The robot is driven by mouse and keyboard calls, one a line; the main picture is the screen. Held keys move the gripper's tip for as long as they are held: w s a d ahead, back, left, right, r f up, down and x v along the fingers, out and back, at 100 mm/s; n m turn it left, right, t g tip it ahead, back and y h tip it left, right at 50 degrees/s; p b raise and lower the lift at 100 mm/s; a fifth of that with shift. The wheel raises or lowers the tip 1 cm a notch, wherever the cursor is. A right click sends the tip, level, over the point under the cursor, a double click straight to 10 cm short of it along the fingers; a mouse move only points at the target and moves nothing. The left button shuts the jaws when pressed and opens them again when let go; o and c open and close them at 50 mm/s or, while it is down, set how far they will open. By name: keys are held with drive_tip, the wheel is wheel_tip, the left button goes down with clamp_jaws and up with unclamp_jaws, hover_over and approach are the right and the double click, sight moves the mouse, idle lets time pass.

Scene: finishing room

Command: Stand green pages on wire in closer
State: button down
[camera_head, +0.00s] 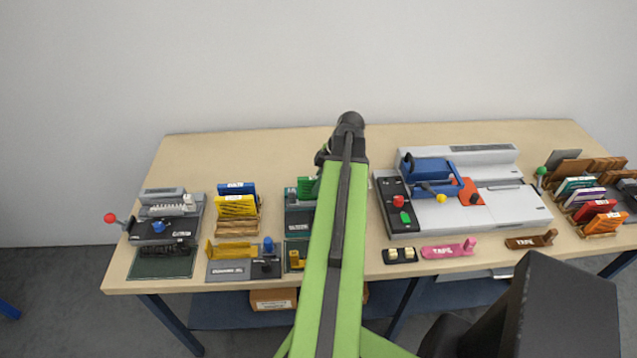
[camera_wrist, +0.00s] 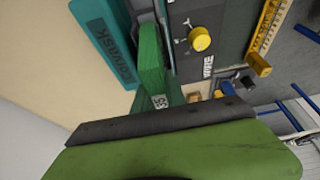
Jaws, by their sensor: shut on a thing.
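The green pages (camera_wrist: 151,55) stand out from my gripper in the wrist view, a narrow green block with a small white label near the jaws. My gripper (camera_wrist: 165,108) is shut on them; its dark edge and green body hide their near end. Beside them is a dark grey machine panel (camera_wrist: 185,15) marked WIRE, with a yellow knob (camera_wrist: 199,38). I cannot tell whether the pages touch it. In the head view, a green piece (camera_head: 307,187) shows left of my arm, at a grey machine (camera_head: 299,219); my arm hides its right side.
A teal labelled block (camera_wrist: 103,38) lies close left of the pages. In the head view, a lever machine (camera_head: 165,212) and a yellow-and-blue rack (camera_head: 236,215) stand left. A large grey machine (camera_head: 510,210) and coloured racks (camera_head: 590,200) stand right. The table's back strip is clear.

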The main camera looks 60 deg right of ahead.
drive_tip(key=shift+f+b, duration=0.5)
drive_tip(key=shift+f, duration=0.05)
drive_tip(key=c, duration=1.6)
unclamp_jaws()
drive_tip(key=shift+c, duration=0.2)
drive_tip(key=p+v, duration=1)
drive_tip(key=v, duration=0.1)
drive_tip(key=shift+r, duration=0.15)
drive_tip(key=shift+w, duration=0.1)
